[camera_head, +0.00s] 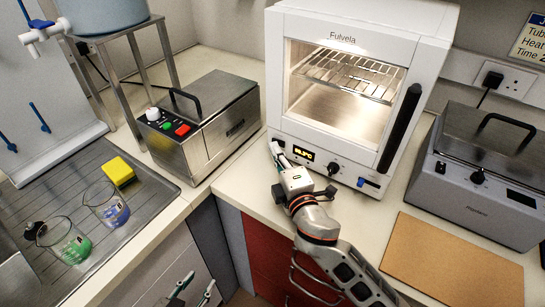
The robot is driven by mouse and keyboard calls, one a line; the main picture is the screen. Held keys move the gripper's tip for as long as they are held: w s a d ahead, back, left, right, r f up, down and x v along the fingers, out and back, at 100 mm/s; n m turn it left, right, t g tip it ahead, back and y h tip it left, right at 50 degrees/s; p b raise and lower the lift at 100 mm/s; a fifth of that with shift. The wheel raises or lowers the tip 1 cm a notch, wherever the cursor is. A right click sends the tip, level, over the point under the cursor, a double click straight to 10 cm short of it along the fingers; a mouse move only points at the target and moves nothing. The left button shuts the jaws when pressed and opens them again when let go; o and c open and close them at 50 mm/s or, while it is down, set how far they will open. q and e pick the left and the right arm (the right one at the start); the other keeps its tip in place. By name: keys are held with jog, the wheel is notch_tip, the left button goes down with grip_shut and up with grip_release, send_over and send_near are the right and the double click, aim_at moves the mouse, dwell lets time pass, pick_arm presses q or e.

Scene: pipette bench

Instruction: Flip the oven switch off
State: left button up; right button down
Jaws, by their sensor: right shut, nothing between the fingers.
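The white oven (343,38) stands at the back centre, its interior lit and its wire rack visible. Its lower front panel has a lit display (304,153), a dark knob (333,168) and a blue switch-like part (369,183) at the right end. I cannot read the position of that blue part. My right gripper (275,149) is shut and empty at the left end of the panel, covering part of it; whether it touches the panel is unclear. My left gripper (195,286) is low at the bottom edge, empty, with its fingers apart, far from the oven.
A steel bath (215,140) with coloured buttons stands left of the oven, and a grey bath (470,192) right. A brown board (452,262) lies front right. The sink's drainboard (147,178) holds beakers and a yellow sponge (119,171).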

pick_arm(q)
jog(key=shift+f, duration=0.1)
pick_arm(e)
jog(key=shift+w, duration=0.1)
jog(key=shift+w+m+h+b, duration=0.2)
jog(key=shift+m+h+b, duration=0.15)
jog(key=shift+h, duration=0.15)
pick_arm(q)
jog(key=shift+a+f, duration=0.1)
jog(key=shift+f, duration=0.15)
jog(key=shift+s, duration=0.1)
